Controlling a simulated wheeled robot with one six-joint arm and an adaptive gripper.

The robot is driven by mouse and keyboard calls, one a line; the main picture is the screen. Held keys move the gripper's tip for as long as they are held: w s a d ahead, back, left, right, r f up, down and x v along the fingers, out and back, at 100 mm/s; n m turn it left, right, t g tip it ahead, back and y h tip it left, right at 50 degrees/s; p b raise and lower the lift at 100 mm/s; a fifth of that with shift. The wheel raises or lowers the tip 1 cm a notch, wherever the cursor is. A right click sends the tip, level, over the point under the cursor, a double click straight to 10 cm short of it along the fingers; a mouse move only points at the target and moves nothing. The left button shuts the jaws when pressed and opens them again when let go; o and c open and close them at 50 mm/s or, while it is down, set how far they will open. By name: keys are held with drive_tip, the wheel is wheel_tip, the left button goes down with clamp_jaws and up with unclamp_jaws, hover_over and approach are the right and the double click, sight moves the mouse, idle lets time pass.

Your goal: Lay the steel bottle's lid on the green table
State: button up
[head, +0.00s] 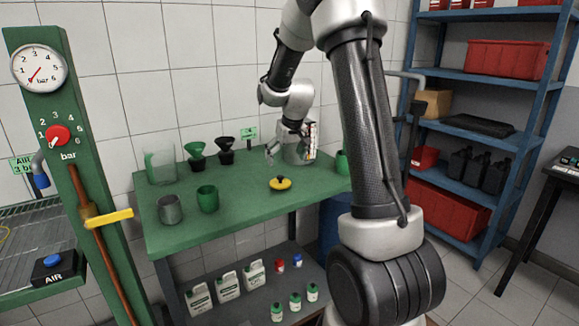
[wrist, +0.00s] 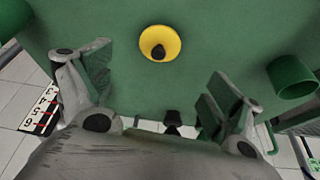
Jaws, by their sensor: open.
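A round yellow lid with a black knob (head: 280,184) lies flat, knob up, on the green table (head: 240,215). It also shows in the wrist view (wrist: 160,36), beyond my fingertips and between them sideways. My gripper (head: 272,155) is above the table, behind the lid in the head view. In the wrist view my gripper (wrist: 158,75) is open, its two fingers wide apart with nothing between them. A grey steel vessel (head: 170,209) stands at the table's front left, with no lid on it. I cannot tell whether it is the steel bottle.
A green cup (head: 207,199) stands beside the steel vessel; another (head: 342,161) is at the right. White jugs (head: 228,284) sit on the lower shelf. The table around the lid is clear.

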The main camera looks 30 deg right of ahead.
drive_tip(key=s+a+r, duration=0.5)
drive_tip(key=s+r, duration=0.6)
drive_tip(key=s, duration=0.3)
drive_tip(key=s+a, duration=0.2)
drive_tip(key=s, duration=0.8)
drive_tip(key=s+a+n, duration=0.1)
drive_tip(key=s+a, duration=0.1)
drive_tip(key=s, duration=0.9)
drive_tip(key=shift+s+a+r+y, duration=0.15)
drive_tip(key=shift+s+r+y, duration=0.05)
drive_tip(key=shift+r+y, duration=0.1)
